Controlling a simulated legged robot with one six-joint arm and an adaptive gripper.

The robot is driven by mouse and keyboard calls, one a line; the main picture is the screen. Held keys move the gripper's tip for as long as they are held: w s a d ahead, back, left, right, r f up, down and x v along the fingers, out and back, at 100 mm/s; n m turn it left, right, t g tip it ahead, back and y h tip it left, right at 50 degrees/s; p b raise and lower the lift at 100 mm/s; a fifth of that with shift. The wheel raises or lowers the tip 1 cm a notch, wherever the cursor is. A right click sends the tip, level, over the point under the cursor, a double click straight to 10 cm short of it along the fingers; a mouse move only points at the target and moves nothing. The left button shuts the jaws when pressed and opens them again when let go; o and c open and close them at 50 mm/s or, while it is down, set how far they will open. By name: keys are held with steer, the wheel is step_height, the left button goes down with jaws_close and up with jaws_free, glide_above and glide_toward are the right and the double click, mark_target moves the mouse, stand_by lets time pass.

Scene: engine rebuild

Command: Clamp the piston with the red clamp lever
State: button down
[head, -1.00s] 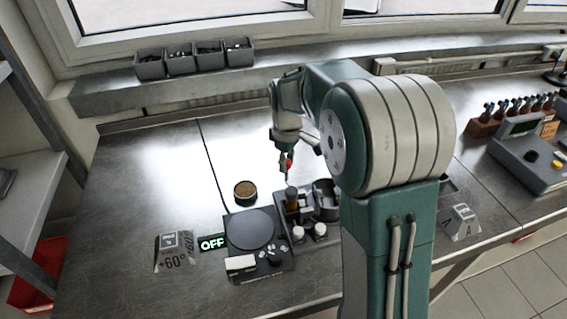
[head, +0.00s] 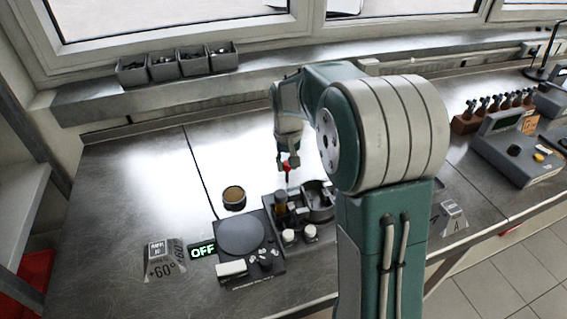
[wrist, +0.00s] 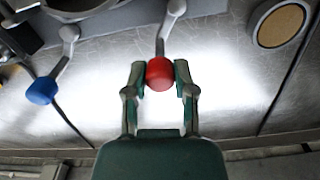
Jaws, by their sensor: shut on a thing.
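The red clamp lever's ball knob (wrist: 160,73) sits between the two fingers of my gripper (wrist: 160,75) in the wrist view, and the fingers are shut on it. Its grey arm (wrist: 165,40) runs up toward the picture's top edge. In the head view the red knob (head: 287,167) shows below my gripper (head: 288,164), above the back of the dark clamping fixture (head: 270,213). A grey round part (head: 318,195) is in the fixture, partly hidden by my arm; I cannot tell surely that it is the piston.
A second lever has a blue knob (wrist: 41,91). A round brown-topped part (head: 233,195) stands left of the fixture. A black device (head: 241,233) with a round plate and a lit OFF sign (head: 202,252) is in front. The bench behind is clear.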

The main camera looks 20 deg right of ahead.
steer(key=shift+s+d+m, duration=0.1)
steer(key=shift+d+m, duration=0.1)
steer(key=shift+m, duration=0.3)
steer(key=shift+c, duration=2.2)
jaws_free()
step_height(320, 180, up, 12)
steer(key=shift+f, duration=0.1)
